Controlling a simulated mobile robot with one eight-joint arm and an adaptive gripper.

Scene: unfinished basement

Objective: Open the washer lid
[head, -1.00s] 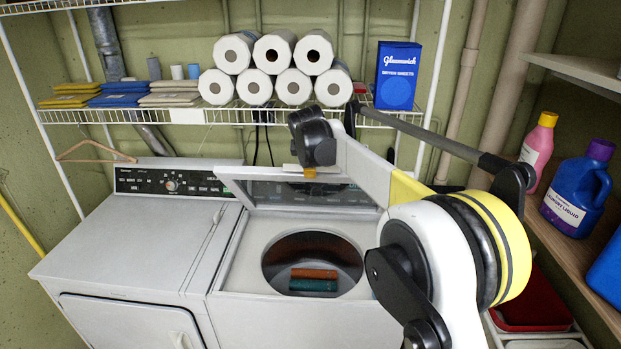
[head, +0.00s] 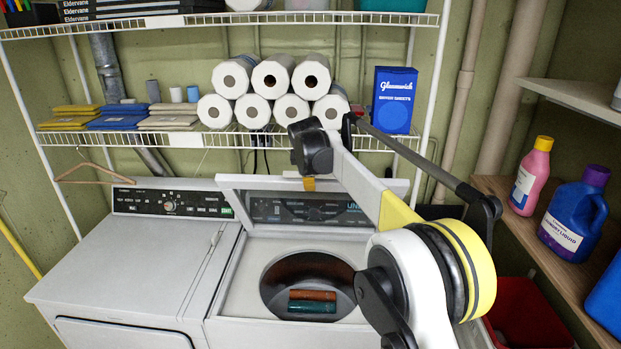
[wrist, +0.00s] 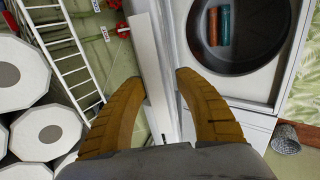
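The washer (head: 235,290) is the right-hand white machine in the head view. Its lid (head: 232,182) is raised and stands steeply over the rear of the top, with the console showing through its window. The round drum opening is uncovered. In the wrist view the lid's white edge (wrist: 153,75) runs between my two brown fingers.
A red roll (head: 312,295) and a green roll (head: 312,306) lie in the drum. A dryer (head: 130,250) adjoins on the left. A wire shelf (head: 250,140) with paper rolls hangs close behind my arm. Bottles (head: 572,215) stand on the right shelf.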

